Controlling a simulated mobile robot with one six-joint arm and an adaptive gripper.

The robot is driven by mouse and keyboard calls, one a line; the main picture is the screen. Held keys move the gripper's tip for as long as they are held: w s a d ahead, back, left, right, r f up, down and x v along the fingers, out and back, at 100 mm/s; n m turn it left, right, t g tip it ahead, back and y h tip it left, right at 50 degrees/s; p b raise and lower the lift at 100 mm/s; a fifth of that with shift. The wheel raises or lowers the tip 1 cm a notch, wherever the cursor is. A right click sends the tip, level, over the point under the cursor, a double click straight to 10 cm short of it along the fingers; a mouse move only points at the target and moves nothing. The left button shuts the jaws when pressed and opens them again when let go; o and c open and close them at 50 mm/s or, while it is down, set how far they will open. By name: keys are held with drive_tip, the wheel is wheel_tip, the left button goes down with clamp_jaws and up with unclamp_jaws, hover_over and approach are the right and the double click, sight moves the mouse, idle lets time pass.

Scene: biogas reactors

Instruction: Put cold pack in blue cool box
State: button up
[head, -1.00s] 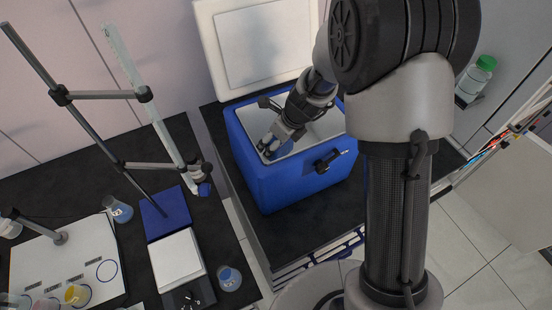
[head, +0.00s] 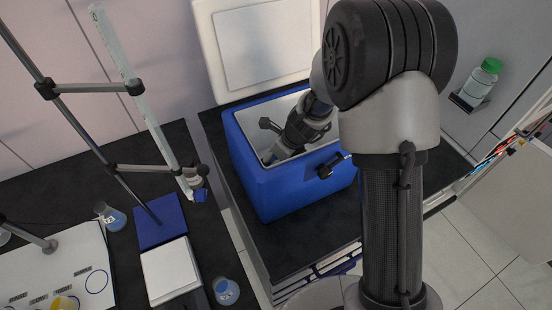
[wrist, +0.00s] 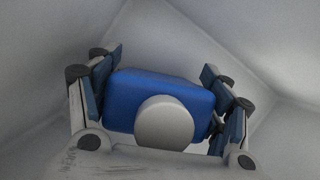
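The blue cool box (head: 290,190) stands open on the dark surface, with its white lid tipped back against the wall. My gripper (wrist: 162,60) reaches down inside it. In the wrist view the cold pack (wrist: 140,88), a blue block with a round white cap, sits between the two fingers. The finger pads lie against both its sides, so the gripper looks shut on it. Pale inner walls of the box surround them. Whether the pack touches the box floor I cannot tell.
The raised lid (head: 268,50) stands behind the box. A clamp stand with a glass tube (head: 140,90) is to the left. Small flasks (head: 227,291) and a white-topped device (head: 170,270) share the left bench. A green-capped bottle (head: 477,82) is at right.

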drive_tip(key=o, duration=0.4)
drive_tip(key=shift+c, duration=0.2)
drive_tip(key=p+v, duration=0.6)
drive_tip(key=v, duration=0.6)
drive_tip(key=shift+r, duration=0.15)
drive_tip(key=shift+r, duration=0.1)
